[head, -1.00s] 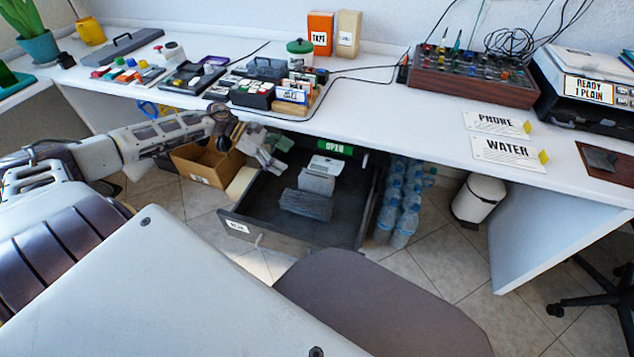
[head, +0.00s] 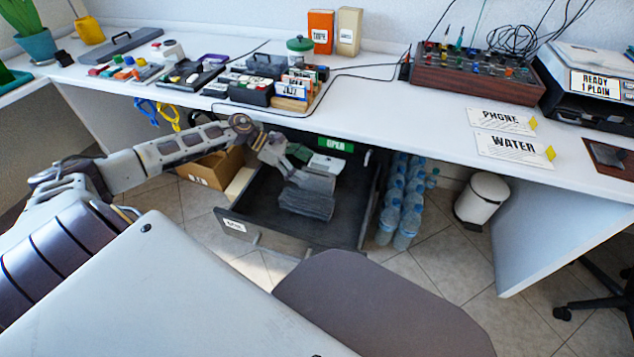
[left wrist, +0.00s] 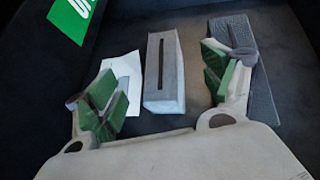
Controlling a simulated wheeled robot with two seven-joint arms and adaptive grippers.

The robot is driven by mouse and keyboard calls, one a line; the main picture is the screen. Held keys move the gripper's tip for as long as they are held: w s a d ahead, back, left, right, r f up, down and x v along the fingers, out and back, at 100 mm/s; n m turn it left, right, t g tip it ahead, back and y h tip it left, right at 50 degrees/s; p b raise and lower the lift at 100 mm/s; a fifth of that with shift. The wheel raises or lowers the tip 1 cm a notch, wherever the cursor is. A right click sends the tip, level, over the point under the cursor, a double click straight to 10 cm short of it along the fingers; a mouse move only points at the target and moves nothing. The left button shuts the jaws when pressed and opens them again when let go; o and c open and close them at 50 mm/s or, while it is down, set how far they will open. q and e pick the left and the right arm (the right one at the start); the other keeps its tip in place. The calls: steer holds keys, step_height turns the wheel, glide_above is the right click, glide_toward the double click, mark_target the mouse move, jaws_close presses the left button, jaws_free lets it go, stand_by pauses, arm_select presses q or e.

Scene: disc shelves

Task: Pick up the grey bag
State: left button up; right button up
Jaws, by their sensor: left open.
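The grey bag (left wrist: 164,90) is a light grey, block-like item with a dark line along its top. It lies in the open drawer (head: 262,218) under the desk. In the left wrist view it sits between the two green-padded fingers of my left gripper (head: 303,166), which is open with a gap on both sides. In the head view the gripper reaches into the drawer and partly covers the bag. A darker grey ribbed item (head: 306,203) lies beside it, partly behind the right finger in the wrist view. My right gripper is out of view.
A cardboard box (head: 212,168) stands left of the drawer, water bottles (head: 408,205) right. The desk top (head: 420,115) overhangs the drawer's back.

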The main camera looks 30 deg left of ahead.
mark_target(315, 174)
arm_select(q)
steer(key=shift+w+d+f, duration=0.1)
steer(key=shift+d, duration=0.1)
stand_by(0.3)
steer(key=shift+d+f, duration=0.1)
steer(key=shift+w+d+f+b, duration=0.15)
steer(key=shift+d+f+b, duration=0.2)
steer(key=shift+d+b, duration=0.1)
steer(key=shift+w+d+f+b, duration=0.2)
steer(key=shift+d+f+b, duration=0.15)
steer(key=shift+d+f, duration=0.1)
steer(key=shift+b+x, duration=0.45)
steer(key=shift+x, duration=0.8)
steer(key=shift+s, duration=0.1)
steer(key=c, duration=1.4)
